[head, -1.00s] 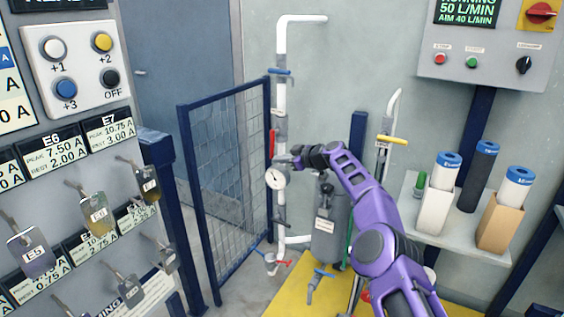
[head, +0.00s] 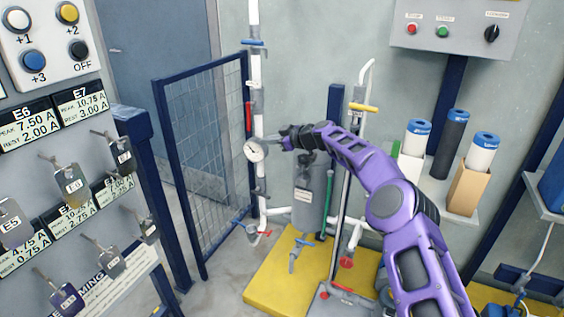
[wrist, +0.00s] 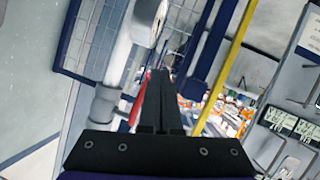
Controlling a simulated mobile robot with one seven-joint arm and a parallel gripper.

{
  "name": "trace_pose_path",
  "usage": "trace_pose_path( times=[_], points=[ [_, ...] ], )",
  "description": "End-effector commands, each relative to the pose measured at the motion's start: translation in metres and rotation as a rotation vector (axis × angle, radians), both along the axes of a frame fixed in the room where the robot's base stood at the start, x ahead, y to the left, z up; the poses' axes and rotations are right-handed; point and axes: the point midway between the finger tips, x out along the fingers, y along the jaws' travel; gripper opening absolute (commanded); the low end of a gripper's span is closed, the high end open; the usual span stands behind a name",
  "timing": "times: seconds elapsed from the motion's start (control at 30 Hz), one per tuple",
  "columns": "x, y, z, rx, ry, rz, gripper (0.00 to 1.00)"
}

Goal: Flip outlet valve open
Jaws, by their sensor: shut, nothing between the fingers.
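A white vertical pipe (head: 257,80) carries a red lever (head: 249,116), which stands upright along it, and a blue handle (head: 254,43) set crosswise higher up. A round gauge (head: 255,150) sits below the red lever. Lower down are another blue handle (head: 241,224) and a small red handle (head: 263,233). I cannot read which valve is the outlet. My gripper (head: 284,138) is shut and empty, just right of the gauge in the head view. In the wrist view the closed fingers (wrist: 162,76) partly cover the view beside the red lever (wrist: 136,105).
A blue mesh gate (head: 205,150) stands left of the pipe. A grey cylinder (head: 309,190) and a pipe with a yellow handle (head: 364,107) are to the right. A yellow platform (head: 268,285) lies below. The key panel (head: 70,170) fills the left.

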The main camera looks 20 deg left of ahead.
Motion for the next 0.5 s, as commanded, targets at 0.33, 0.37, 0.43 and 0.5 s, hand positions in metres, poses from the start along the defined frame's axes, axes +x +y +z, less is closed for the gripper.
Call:
trace_pose_path(
  times=[0.33,0.37,0.43,0.5],
  points=[
    [-0.012,-0.032,-0.033,-0.002,0.005,-0.001,0.0],
    [-0.013,-0.035,-0.035,-0.001,0.003,-0.002,0.0],
    [-0.016,-0.04,-0.041,-0.001,0.003,-0.001,0.0],
    [-0.018,-0.045,-0.047,0.0,0.003,-0.001,0.0]
  ],
)
